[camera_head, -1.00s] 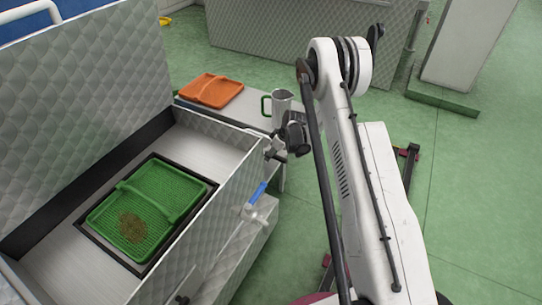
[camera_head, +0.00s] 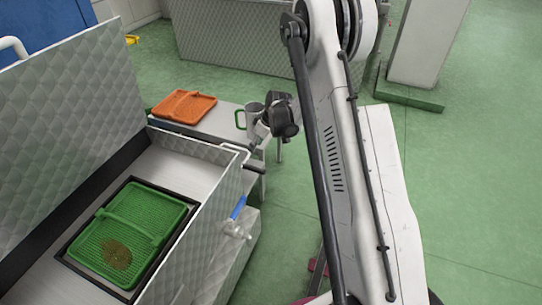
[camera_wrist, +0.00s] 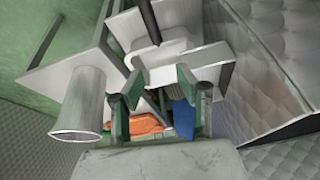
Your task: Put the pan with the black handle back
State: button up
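My gripper (camera_wrist: 160,98) shows in the wrist view as two fingers with green inner pads, standing apart. A pale grey, flat-sided piece (camera_wrist: 205,66) with a dark bar (camera_wrist: 148,20) reaching to the top edge lies at and beyond the fingertips. It may be the pan with its black handle, but I cannot tell for sure, nor whether the fingers grip it. In the head view my gripper (camera_head: 262,135) is beside the metal jug (camera_head: 254,112), above the gap between the side table and the steel box; its fingertips are too small to read.
The jug also shows at left in the wrist view (camera_wrist: 80,105). The side table (camera_head: 228,113) carries an orange tray (camera_head: 183,106). The open steel box (camera_head: 185,160) holds a green tray (camera_head: 157,206) with a brown pile. Green floor is clear at right.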

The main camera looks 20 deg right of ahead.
jog(key=s+a+r+m+t+h, duration=0.15)
jog(key=s+r, duration=0.25)
jog(key=r, duration=0.5)
jog(key=s+a+r+m, duration=0.1)
jog(key=s+a+r, duration=0.2)
jog(key=s+r, duration=0.35)
jog(key=s+a+r+m, duration=0.1)
jog(key=s+a+r, duration=0.15)
jog(key=r, duration=0.75)
jog(key=s+a+r+m+t, duration=0.1)
jog(key=s+r, duration=0.2)
jog(key=s, duration=0.9)
jog(key=s+a+r+m+t+h, duration=0.1)
jog(key=s+a+r+m, duration=0.1)
jog(key=s, duration=1.1)
jog(key=shift+s+r, duration=0.15)
jog(key=shift+r, duration=0.75)
jog(key=shift+m+t+h, duration=0.25)
notch_tip(320, 180, up, 15)
jog(key=p, duration=1.4)
jog(key=shift+f, duration=0.2)
jog(key=shift+f, duration=0.1)
